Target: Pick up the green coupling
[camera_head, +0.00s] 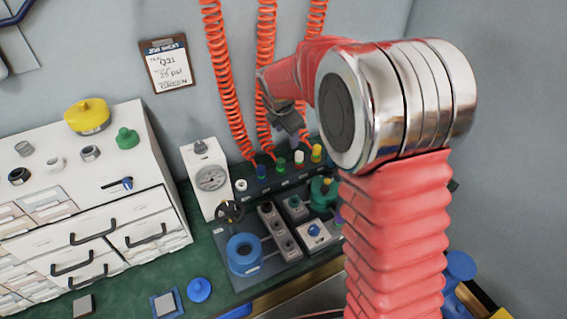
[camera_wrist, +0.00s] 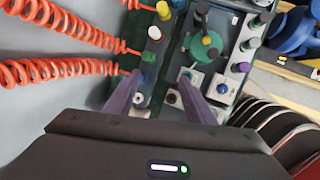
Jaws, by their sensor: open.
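The green coupling (camera_head: 281,164) stands in a row on the dark rail at the back of the bench, between a blue coupling (camera_head: 262,172) and a white one (camera_head: 299,158). In the wrist view the green coupling (camera_wrist: 149,56) shows just beyond the left fingertip, partly dark. My gripper (camera_wrist: 160,74) is open, with its two purple fingers apart and nothing held. The blue coupling (camera_wrist: 147,80) appears beside the left finger; contact cannot be told. In the head view my gripper (camera_head: 289,122) hangs above the rail, and its fingertips are hard to make out.
Coiled orange hoses (camera_head: 230,85) hang close behind the rail. A yellow coupling (camera_head: 317,152) ends the row. A gauge box (camera_head: 205,180) stands to the left, and a valve with a green body (camera_head: 323,192) to the right.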

